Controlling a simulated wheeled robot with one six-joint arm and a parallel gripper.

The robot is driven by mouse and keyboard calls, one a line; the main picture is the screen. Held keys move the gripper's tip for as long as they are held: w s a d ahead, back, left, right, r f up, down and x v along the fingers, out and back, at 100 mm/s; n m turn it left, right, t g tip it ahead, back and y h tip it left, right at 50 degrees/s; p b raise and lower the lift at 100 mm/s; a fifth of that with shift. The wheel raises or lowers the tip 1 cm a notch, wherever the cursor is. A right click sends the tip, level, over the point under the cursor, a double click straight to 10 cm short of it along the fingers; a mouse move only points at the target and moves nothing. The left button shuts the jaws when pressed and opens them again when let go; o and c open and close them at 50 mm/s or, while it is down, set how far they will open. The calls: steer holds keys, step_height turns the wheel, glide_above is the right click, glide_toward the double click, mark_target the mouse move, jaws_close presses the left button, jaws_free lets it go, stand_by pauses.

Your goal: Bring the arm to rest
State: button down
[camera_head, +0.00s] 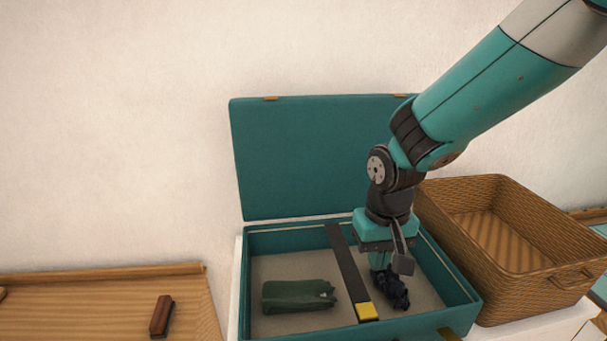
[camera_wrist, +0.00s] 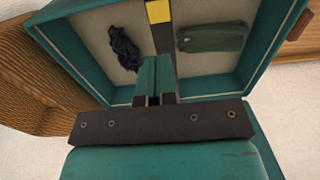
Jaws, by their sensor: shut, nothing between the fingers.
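My gripper (camera_head: 381,262) points down over the right half of an open teal case (camera_head: 256,335). Its fingers also show in the wrist view (camera_wrist: 154,80), closed together with nothing between them. A dark crumpled cloth (camera_head: 397,291) lies in the case's right half, partly behind my gripper in the head view; it is clear of the fingers in the wrist view (camera_wrist: 124,48). A green folded cloth (camera_head: 297,296) lies in the left half. My arm reaches in from the upper right.
A dark strap with a yellow end (camera_head: 367,311) crosses the case. The case's lid (camera_head: 310,155) stands upright behind. A wicker basket (camera_head: 540,262) stands close on the right. A wooden surface on the left (camera_head: 90,305) bears a brown brush-like block (camera_head: 162,316).

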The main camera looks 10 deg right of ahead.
steer(key=s+a+r+n+y+b, duration=0.2)
steer(key=s+n+b, duration=0.1)
steer(key=s, duration=0.6)
steer(key=s+a+r+n+y+b, duration=0.1)
steer(key=s+n+b, duration=0.3)
steer(key=s, duration=0.5)
steer(key=shift+a+r+y, duration=0.4)
steer(key=shift+a+y, duration=0.1)
steer(key=shift+a, duration=0.25)
